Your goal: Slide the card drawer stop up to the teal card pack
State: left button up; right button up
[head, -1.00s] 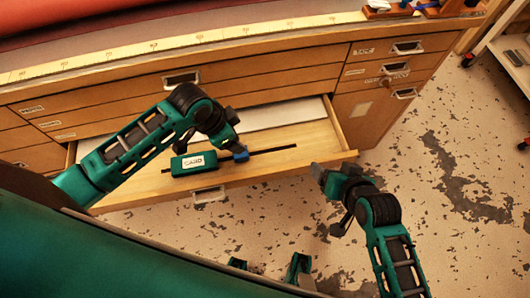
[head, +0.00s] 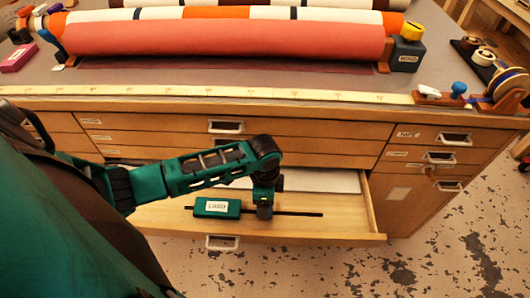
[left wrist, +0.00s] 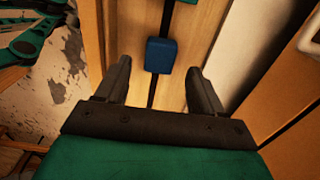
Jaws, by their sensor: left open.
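The teal card pack (head: 217,207), with a white label, lies in the open drawer (head: 345,232) at the left part of a thin black rail (head: 300,213). The blue drawer stop (left wrist: 160,55) sits on the rail to the right of the pack, with a short gap between them. My left gripper (head: 265,208) points down over the stop and partly hides it in the head view. In the left wrist view its two fingers (left wrist: 160,88) are spread and empty, with the stop just beyond and between their tips. My right gripper is in neither current view.
A white sheet (head: 320,181) lies at the back of the drawer. Above is the cabinet top with a yellow measuring strip (head: 300,96), a coral roll (head: 220,38) and a dark block (head: 407,55). Closed drawers line the cabinet front. Speckled floor lies free at the right.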

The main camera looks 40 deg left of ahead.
pick_arm(q)
jog(key=shift+f+b, duration=0.35)
jog(key=shift+f, duration=1.6)
jog(key=shift+c, duration=0.4)
grip_shut()
